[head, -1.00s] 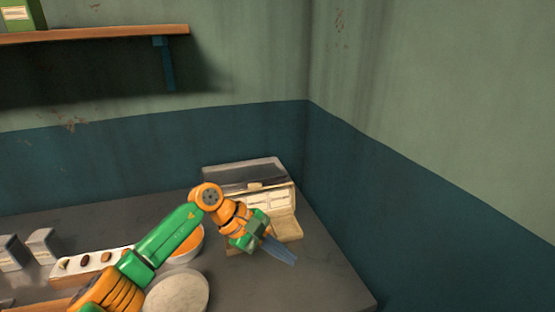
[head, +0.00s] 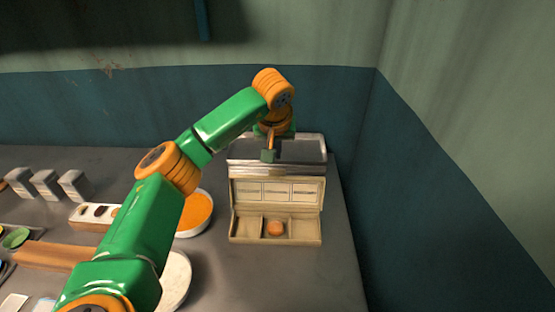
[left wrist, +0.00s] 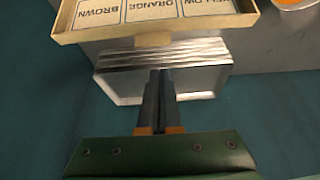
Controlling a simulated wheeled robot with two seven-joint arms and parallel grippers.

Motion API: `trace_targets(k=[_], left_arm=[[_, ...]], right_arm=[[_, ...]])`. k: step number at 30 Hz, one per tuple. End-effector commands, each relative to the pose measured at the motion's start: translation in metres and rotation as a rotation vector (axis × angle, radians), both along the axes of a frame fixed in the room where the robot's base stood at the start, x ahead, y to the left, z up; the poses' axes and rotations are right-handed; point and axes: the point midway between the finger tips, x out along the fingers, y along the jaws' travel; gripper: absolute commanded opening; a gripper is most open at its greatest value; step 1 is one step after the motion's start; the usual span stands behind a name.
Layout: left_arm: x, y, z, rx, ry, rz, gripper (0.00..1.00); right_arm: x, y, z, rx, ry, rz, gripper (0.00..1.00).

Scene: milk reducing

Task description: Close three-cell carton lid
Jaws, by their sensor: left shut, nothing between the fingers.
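The three-cell carton (head: 276,241) stands on the grey counter with its lid (head: 278,190) raised upright at the back. The inside of the lid shows three labels. An orange round item (head: 276,229) lies in the middle cell. My left gripper (head: 268,155) is shut and empty, behind and above the raised lid, over a stack of metal trays. In the left wrist view, the lid (left wrist: 150,22) shows labels with YELLOW, ORANGE and BROWN, and the shut fingers (left wrist: 158,75) point at the trays, apart from the lid. My right gripper is out of view.
Metal trays (head: 308,150) are stacked behind the carton. A bowl with orange contents (head: 194,212) and a pale round plate (head: 176,280) stand left of it. Grey blocks (head: 46,184) are farther left. Walls close in behind and right. The counter in front of the carton is clear.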

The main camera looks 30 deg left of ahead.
Motion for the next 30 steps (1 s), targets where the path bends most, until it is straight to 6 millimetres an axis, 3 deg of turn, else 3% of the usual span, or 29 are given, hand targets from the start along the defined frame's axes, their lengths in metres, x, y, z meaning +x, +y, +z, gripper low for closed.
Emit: trace_targets(k=[4,13,30], left_arm=[[0.008,0.004,-0.023,-0.002,0.003,-0.002,0.00],[-0.022,-0.014,-0.014,-0.002,0.000,-0.001,0.00],[-0.021,-0.014,-0.012,-0.003,-0.001,0.001,0.00]], right_arm=[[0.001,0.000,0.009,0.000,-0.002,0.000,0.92],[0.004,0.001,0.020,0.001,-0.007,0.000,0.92],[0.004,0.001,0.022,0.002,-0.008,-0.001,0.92]])
